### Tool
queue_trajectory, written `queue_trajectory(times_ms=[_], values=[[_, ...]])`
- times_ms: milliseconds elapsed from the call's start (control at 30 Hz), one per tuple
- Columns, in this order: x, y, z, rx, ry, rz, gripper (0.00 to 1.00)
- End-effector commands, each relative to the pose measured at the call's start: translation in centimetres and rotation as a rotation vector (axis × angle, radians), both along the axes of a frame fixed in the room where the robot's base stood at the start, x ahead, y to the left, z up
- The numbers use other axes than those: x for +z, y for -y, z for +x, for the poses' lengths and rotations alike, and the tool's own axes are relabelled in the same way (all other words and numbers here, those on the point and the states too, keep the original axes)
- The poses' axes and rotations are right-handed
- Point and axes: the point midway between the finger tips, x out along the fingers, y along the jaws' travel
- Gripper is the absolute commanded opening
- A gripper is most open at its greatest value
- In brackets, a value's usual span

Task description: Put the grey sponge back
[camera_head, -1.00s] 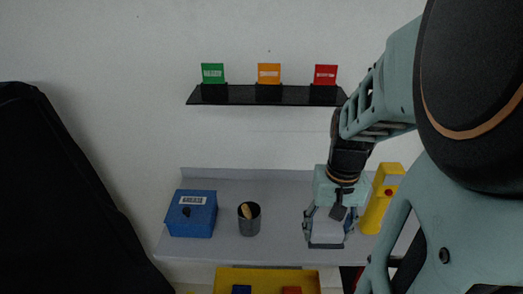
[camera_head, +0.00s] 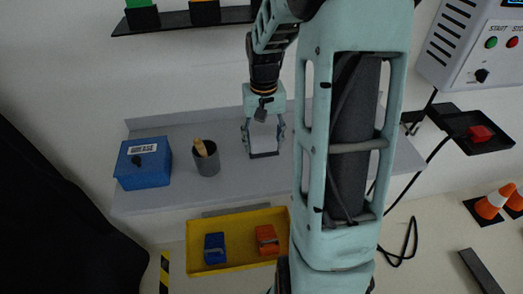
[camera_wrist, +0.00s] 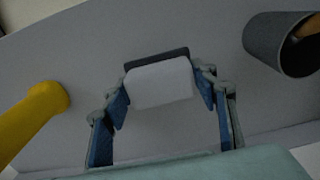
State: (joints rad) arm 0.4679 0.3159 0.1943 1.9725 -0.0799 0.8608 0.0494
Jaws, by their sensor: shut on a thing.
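The grey sponge is a pale block (camera_wrist: 160,82) between the two fingers of my gripper (camera_wrist: 160,98) in the wrist view. My gripper is shut on it. A dark strip (camera_wrist: 156,58) shows along the sponge's far edge; I cannot tell whether it belongs to the sponge or to a holder beneath. In the head view my gripper (camera_head: 263,142) points down over the grey shelf, right of the dark cup (camera_head: 205,163), with the pale sponge (camera_head: 263,138) between its fingers. Whether the sponge touches the shelf is unclear.
A blue box (camera_head: 143,170) stands on the grey shelf (camera_head: 235,186) left of the cup, which holds a wooden-looking handle. A yellow object (camera_wrist: 40,115) is left in the wrist view. Below is a yellow tray (camera_head: 237,224) with blue and orange items. A control box (camera_head: 470,50) is at upper right.

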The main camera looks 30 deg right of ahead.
Motion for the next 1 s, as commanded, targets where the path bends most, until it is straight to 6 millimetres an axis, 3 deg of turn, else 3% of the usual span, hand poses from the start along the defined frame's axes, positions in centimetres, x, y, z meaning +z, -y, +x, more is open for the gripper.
queue_trajectory(times_ms=[267, 700, 733, 867, 1000], values=[[-3.6, 0.0, 0.4, 0.0, 0.0, 0.0, 0.34], [-4.1, 0.0, 0.4, 0.0, 0.0, 0.0, 0.34], [-3.9, 0.0, 0.4, 0.0, 0.0, 0.0, 0.57], [-3.9, 0.0, 0.4, 0.0, 0.0, 0.0, 0.71], [-3.9, 0.0, 0.4, 0.0, 0.0, 0.0, 0.71]])
